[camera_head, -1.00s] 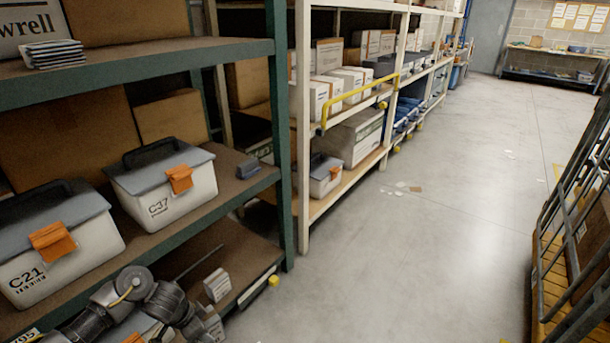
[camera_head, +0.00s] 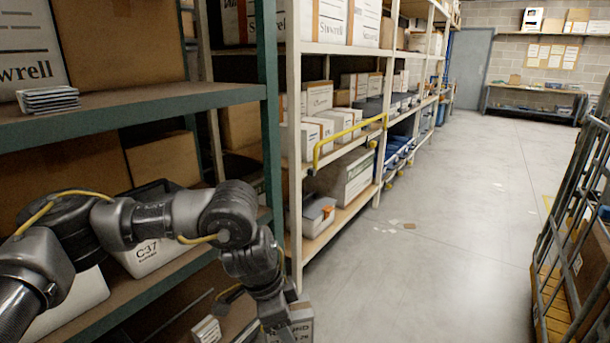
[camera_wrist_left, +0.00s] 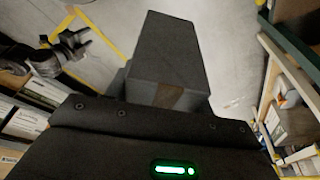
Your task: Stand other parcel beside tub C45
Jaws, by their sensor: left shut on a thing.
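My left gripper (camera_head: 277,323) is at the bottom of the head view, beside the front of the green rack, pointing down. It is shut on a box-shaped parcel (camera_head: 302,318), partly hidden by my wrist and cut off by the frame edge. In the left wrist view the parcel (camera_wrist_left: 168,58) looks dark grey with a brown tape strip, beyond the gripper body. Its contact with the fingers is hidden. Tub C37 (camera_head: 147,258) is on the middle shelf, partly covered by my left arm. No label C45 is readable.
The green rack's upper shelf (camera_head: 150,112) holds cartons and a stack of envelopes (camera_head: 48,100). A small pale box (camera_head: 207,330) stands on its low shelf. A cream rack with a yellow rail (camera_head: 350,138) stands beyond.

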